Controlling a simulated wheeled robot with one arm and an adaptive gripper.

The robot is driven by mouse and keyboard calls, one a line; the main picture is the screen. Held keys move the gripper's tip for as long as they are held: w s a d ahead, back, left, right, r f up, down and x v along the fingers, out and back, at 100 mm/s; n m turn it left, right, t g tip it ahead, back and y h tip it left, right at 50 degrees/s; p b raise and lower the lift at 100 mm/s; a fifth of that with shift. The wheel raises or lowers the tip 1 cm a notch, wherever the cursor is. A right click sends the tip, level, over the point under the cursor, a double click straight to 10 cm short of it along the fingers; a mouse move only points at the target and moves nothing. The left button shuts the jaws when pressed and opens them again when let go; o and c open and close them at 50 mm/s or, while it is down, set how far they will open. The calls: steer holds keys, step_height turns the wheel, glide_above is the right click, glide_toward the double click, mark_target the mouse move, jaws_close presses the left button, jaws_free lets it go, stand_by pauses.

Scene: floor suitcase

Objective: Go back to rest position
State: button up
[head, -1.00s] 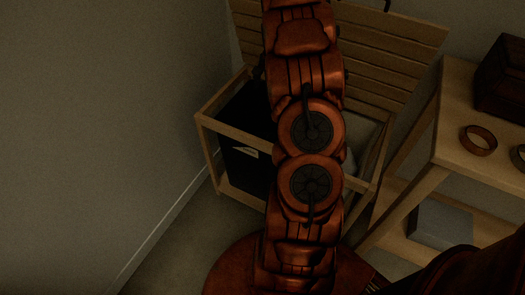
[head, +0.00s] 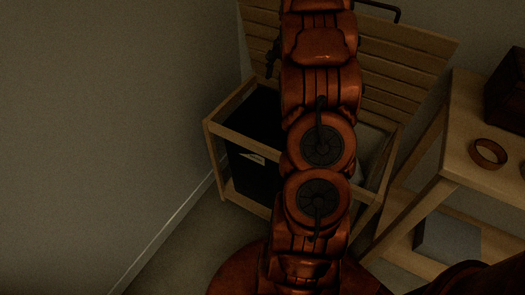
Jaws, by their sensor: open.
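My orange arm rises through the middle of the head view, from its round base at the bottom to beyond the top edge. My gripper is outside the picture, so nothing at its fingers can be seen. No suitcase can be made out in this view.
A black bin (head: 247,172) stands in the bench's lower wooden frame (head: 222,137). At right a wooden shelf table (head: 468,120) holds a brown ring (head: 488,153) and a dark box (head: 507,92). A plain wall (head: 110,110) fills the left.

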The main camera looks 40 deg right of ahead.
stand_by(0.3)
steer(key=s+a+r+n+g+p, duration=0.1)
steer(key=s+a+r+n+p, duration=0.5)
steer(key=a+r, duration=0.55)
steer(key=s+a+r+n+g+p, duration=0.1)
steer(key=s+a+r+p, duration=0.2)
steer(key=a+r+p, duration=0.85)
steer(key=s+a+r+n+p, duration=0.3)
steer(key=s+a, duration=0.4)
steer(key=s, duration=0.3)
steer(key=s+a+r+n+g+h+p, duration=0.1)
steer(key=s+a+r+n+p, duration=0.3)
steer(key=s+a+p, duration=0.2)
steer(key=s+a, duration=0.2)
steer(key=s, duration=0.1)
steer(key=shift+s+n+h, duration=0.3)
steer(key=shift+s+n, duration=0.1)
